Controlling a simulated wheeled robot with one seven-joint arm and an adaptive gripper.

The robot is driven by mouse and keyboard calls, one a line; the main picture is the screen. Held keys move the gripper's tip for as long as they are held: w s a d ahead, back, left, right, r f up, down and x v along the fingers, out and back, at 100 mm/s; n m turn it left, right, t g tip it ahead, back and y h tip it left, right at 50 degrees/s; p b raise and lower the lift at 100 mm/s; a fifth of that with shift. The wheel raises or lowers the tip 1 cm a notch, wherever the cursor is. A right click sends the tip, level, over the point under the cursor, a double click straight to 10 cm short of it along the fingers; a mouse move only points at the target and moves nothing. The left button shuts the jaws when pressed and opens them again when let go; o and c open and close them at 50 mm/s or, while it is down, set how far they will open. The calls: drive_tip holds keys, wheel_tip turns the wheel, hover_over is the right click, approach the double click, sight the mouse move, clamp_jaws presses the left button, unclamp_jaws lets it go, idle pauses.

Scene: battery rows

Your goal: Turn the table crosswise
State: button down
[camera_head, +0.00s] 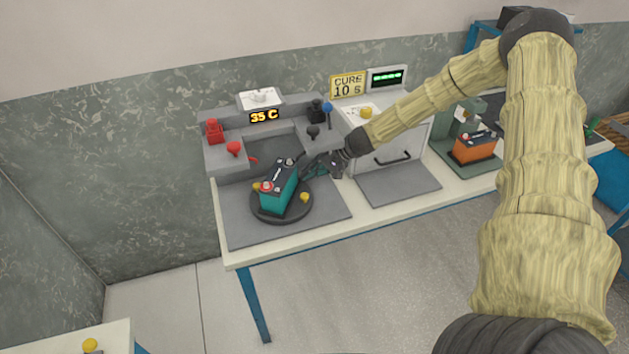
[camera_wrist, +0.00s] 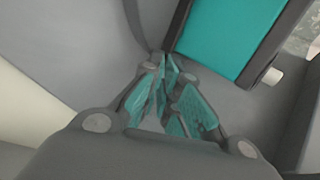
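A round dark turntable (camera_head: 281,216) lies on a grey mat at the left of the workbench. A teal battery (camera_head: 278,196) with a dark top stands on it, its long side running from lower left to upper right. It has a red cap at its near end. Yellow knobs (camera_head: 305,197) sit on the turntable on either side of the battery. My gripper (camera_head: 314,168) is low beside the battery's far right side. In the wrist view, the teal-padded fingers (camera_wrist: 168,72) look closed together with nothing between them. The battery (camera_wrist: 232,38) is just ahead to the right; contact is unclear.
Behind the turntable stands a grey station (camera_head: 222,153) with red and black posts and a 35 C display. A white oven (camera_head: 385,155) with a CURE 10 S sign is to the right. An orange battery (camera_head: 474,149) sits farther right. The mat's front part is clear.

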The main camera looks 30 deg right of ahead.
drive_tip(key=shift+s+d+f, duration=0.1)
drive_tip(key=shift+f, duration=0.05)
drive_tip(key=shift+s+d, duration=0.15)
drive_tip(key=s+d, duration=0.1)
drive_tip(key=s+d+r, duration=0.1)
drive_tip(key=s+d, duration=0.1)
drive_tip(key=b+v, duration=0.1)
drive_tip(key=v, duration=0.7)
drive_tip(key=shift+s+r, duration=0.15)
drive_tip(key=shift+s, duration=0.35)
